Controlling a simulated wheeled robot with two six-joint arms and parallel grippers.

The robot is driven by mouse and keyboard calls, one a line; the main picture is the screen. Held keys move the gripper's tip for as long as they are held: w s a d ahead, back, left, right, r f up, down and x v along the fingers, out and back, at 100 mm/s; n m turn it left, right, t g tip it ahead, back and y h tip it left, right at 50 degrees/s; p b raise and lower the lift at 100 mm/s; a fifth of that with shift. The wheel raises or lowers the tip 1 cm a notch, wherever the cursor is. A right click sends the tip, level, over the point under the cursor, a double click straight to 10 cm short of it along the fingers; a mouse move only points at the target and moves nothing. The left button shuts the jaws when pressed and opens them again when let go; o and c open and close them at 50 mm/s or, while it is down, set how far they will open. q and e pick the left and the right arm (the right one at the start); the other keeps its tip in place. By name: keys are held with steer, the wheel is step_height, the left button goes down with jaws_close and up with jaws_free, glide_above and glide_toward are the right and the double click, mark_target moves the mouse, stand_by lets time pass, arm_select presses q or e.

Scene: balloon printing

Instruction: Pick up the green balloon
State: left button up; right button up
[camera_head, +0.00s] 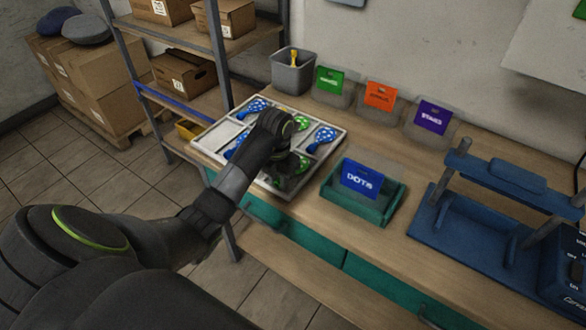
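A grey compartment tray (222,134) on the workbench holds green and blue balloons with white dots. One green balloon (301,122) lies at the tray's back right, just beyond my wrist. More green shows around my gripper in the front compartment, partly hidden. A blue balloon (322,138) lies at the right, and another (252,107) at the back left. My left arm reaches in from the left, and its dark gripper (284,163) points down over the front right of the tray. Its fingers blend into the shadow, so their opening and any hold are unclear. My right gripper is out of view.
A green bin with a blue "DOTS" card (361,179) stands right of the tray. A blue press-like frame (490,220) is farther right. A grey cup (293,72) and bins with green, orange and purple cards line the back. Shelves with boxes stand left.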

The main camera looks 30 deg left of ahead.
arm_select(q)
steer(key=shift+r, duration=0.1)
stand_by(0.3)
steer(key=shift+r, duration=0.65)
step_height(320, 180, up, 9)
steer(key=p, duration=0.7)
steer(key=shift+f, duration=0.15)
steer(key=shift+f, duration=0.1)
